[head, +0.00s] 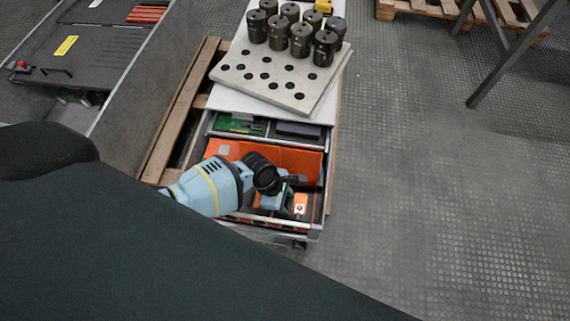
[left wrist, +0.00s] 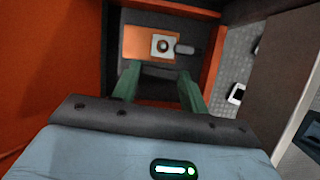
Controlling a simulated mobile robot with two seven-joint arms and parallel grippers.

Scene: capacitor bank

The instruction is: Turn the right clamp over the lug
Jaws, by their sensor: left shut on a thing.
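My left gripper (head: 288,198) reaches down into the open drawer (head: 313,232). In the left wrist view, its two green fingers (left wrist: 158,82) stand a little apart on either side of a dark block (left wrist: 155,70) and are shut on it. An orange plate (left wrist: 135,45) with a pale ring-shaped lug (left wrist: 163,46) lies just beyond the fingertips. A small grey bar (left wrist: 185,49), apparently the clamp, sits right of the lug. In the head view the orange plate with its pale lug (head: 300,206) shows right of the gripper. My right gripper is not in view.
Orange panels (head: 285,160) line the drawer close to the gripper. Behind are a green circuit board (head: 240,123) and a white worktop with a perforated plate (head: 250,75) and several dark cylinders (head: 301,40).

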